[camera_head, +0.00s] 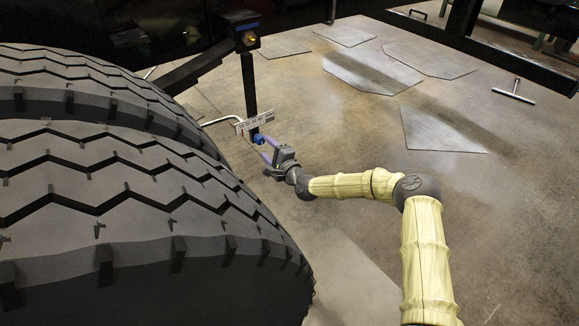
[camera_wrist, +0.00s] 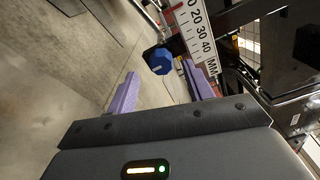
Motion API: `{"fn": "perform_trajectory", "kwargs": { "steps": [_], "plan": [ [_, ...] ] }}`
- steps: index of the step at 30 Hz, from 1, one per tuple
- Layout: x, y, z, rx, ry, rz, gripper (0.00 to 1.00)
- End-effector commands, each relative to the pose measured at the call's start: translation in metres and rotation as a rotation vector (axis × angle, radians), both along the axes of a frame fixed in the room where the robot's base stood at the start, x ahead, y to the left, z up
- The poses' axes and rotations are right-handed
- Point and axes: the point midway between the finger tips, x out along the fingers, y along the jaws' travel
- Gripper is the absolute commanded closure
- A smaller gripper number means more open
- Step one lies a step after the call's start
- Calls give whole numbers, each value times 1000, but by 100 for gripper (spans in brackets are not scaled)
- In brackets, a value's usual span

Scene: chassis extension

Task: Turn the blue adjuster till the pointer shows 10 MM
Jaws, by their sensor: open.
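The blue adjuster (camera_head: 258,139) is a small faceted knob below the white scale plate (camera_head: 254,121), beside the big tyres. In the wrist view the blue adjuster (camera_wrist: 160,61) lies between the line of my two purple fingers, near their tips. The scale plate (camera_wrist: 197,35) shows 20, 30, 40 and MM there; its low end is cut off by the top edge. I cannot make out the pointer or its reading. My gripper (camera_head: 263,147) is open, its fingers reaching toward the adjuster; it also shows in the wrist view (camera_wrist: 159,70). I cannot tell whether they touch it.
Two large black tyres (camera_head: 120,200) fill the left, close to my gripper. A dark upright post (camera_head: 249,85) and a bent metal rod (camera_head: 219,119) stand by the scale. Flat plates (camera_head: 440,130) and a T-shaped tool (camera_head: 514,91) lie on the floor. Floor to the right is mostly open.

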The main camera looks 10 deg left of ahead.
Motion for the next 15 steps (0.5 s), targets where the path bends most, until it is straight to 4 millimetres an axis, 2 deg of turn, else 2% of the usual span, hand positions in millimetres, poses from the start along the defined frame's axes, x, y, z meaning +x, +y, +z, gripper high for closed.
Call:
{"fn": "perform_trajectory", "kwargs": {
  "steps": [15],
  "plan": [
    [-63, -73, 4, 1, 4, 0, 48]
  ]
}}
